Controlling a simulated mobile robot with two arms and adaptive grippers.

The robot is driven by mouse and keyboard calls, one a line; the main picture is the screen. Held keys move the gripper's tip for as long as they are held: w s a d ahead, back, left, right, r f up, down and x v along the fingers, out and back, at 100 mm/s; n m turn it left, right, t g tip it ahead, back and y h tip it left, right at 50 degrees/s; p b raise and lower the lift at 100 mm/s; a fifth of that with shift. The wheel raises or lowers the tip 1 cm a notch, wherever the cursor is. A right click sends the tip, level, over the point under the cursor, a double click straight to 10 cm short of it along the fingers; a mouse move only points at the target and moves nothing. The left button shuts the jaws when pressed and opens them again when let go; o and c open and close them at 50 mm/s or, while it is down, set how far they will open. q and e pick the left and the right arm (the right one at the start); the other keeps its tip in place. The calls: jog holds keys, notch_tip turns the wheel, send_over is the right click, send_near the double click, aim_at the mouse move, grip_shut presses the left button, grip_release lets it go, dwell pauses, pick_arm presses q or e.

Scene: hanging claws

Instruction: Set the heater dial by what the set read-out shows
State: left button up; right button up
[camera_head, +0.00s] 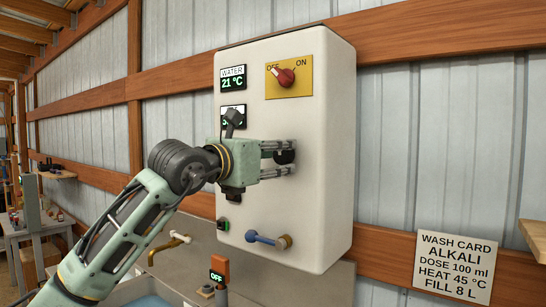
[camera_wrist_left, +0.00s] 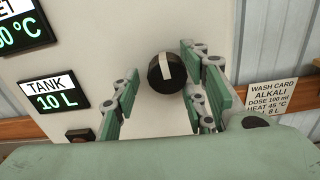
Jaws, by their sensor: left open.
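The black heater dial (camera_head: 284,156) is on the front of the white cabinet (camera_head: 325,190). In the left wrist view the dial (camera_wrist_left: 167,74) has a pale pointer mark that points nearly straight up. My left gripper (camera_head: 291,157) is open, its fingers on either side of the dial. In the left wrist view a gap shows between the left finger and the dial; the right finger is close, and I cannot tell whether it touches. The set read-out (camera_wrist_left: 22,30) is cut off at the frame edge, showing only "0 °C" clearly; my wrist mostly hides it in the head view. My right gripper is not in view.
The water read-out (camera_head: 232,82) shows 21 °C. The tank read-out (camera_wrist_left: 53,94) shows 10 L. A red switch (camera_head: 287,77) sits between OFF and ON labels. A wash card (camera_head: 455,265) reads alkali, heat 45 °C. A blue-handled tap (camera_head: 262,238) sticks out below.

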pick_arm(q)
jog(key=shift+s, duration=0.1)
jog(key=v, duration=1.2)
